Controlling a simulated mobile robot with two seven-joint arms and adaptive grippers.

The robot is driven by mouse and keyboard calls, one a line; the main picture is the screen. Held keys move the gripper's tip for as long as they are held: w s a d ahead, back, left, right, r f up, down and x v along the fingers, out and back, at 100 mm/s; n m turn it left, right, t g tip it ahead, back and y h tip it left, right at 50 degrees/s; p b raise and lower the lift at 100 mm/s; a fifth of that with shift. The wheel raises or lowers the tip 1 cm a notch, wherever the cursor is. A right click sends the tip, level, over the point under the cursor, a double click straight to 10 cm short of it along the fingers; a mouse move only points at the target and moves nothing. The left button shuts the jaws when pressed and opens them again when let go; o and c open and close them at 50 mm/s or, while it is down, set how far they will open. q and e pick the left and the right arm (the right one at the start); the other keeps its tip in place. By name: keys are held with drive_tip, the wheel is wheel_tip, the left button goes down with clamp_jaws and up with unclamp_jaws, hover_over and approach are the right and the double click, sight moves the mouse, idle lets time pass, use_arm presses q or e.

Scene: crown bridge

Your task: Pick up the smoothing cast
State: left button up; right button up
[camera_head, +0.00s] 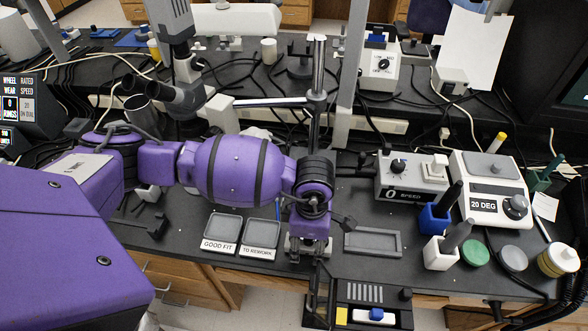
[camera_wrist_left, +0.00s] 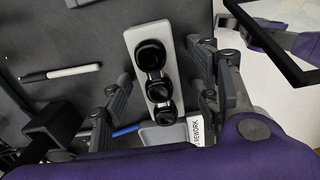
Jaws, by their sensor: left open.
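A grey block with several round black pieces in a row, which looks like the smoothing cast (camera_wrist_left: 157,84), lies on the dark bench in the left wrist view. My left gripper (camera_wrist_left: 163,95) is open, with one finger on each side of the block; I cannot tell whether they touch it. In the head view my left gripper (camera_head: 307,246) points down at the bench, right of the TO REWORK tray (camera_head: 262,233), and hides most of the block. My right gripper does not show.
The GOOD FIT tray (camera_head: 222,228) is left of the TO REWORK tray. An empty grey tray (camera_head: 373,244) lies right of my gripper. The speed box (camera_head: 411,178) and 20 DEG unit (camera_head: 488,190) stand further right.

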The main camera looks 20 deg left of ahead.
use_arm(q)
drive_tip(key=shift+w+r, duration=0.15)
drive_tip(key=c, duration=1.4)
